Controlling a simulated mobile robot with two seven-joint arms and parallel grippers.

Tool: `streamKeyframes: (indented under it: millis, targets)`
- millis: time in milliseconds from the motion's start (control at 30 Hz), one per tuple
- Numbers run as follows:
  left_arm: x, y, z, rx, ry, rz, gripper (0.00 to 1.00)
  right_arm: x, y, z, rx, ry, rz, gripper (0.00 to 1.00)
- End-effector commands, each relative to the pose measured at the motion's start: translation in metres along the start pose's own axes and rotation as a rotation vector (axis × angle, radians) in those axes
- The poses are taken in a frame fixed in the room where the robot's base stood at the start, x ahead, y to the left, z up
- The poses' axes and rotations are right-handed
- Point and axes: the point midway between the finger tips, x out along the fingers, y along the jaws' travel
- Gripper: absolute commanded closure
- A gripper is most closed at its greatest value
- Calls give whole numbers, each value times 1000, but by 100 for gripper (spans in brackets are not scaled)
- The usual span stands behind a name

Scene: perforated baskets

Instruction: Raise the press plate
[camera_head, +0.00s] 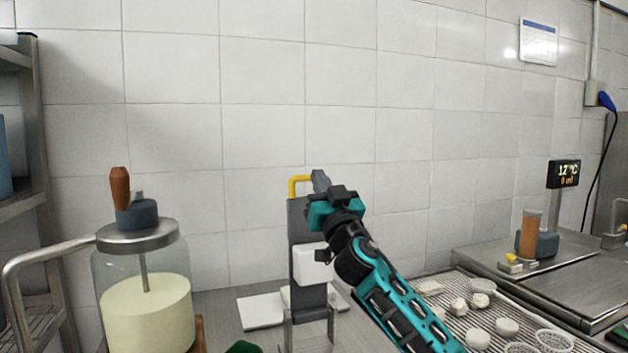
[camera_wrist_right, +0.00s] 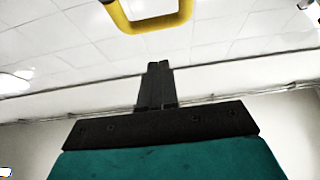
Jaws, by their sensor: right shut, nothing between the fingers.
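The press is a dark grey upright column (camera_head: 301,217) in the middle of the head view, with a yellow handle (camera_head: 293,188) at its top. A white block (camera_head: 309,264) sits on its lower front; I cannot tell if this is the press plate. My right gripper (camera_head: 320,181) comes from the lower right and is beside the handle, on its right. Its fingers are shut with nothing between them. In the right wrist view the yellow handle (camera_wrist_right: 152,25) is beyond the shut fingertips (camera_wrist_right: 158,66), apart from them. My left gripper is not in view.
A glass jar of pale liquid with a metal lid (camera_head: 138,234) stands left. White sheets (camera_head: 261,311) lie by the press foot. A slatted tray (camera_head: 455,325) with white lumps and small baskets (camera_head: 553,341) is at right. The tiled wall (camera_head: 260,130) stands behind.

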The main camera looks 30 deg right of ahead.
Motion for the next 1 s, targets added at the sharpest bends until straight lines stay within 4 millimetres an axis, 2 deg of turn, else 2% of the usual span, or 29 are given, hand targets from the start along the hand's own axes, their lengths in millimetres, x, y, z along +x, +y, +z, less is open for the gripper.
streamKeyframes:
  millis: [33,100,300,767,1000]
  targets:
    - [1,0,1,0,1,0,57,4,0,9,2,-4,2,100]
    - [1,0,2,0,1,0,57,10,-1,15,2,-5,1,100]
    - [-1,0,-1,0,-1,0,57,20,0,25,3,-3,2,100]
    - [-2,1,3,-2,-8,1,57,23,-1,29,3,-3,0,100]
    - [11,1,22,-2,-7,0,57,37,-3,44,6,-2,6,100]
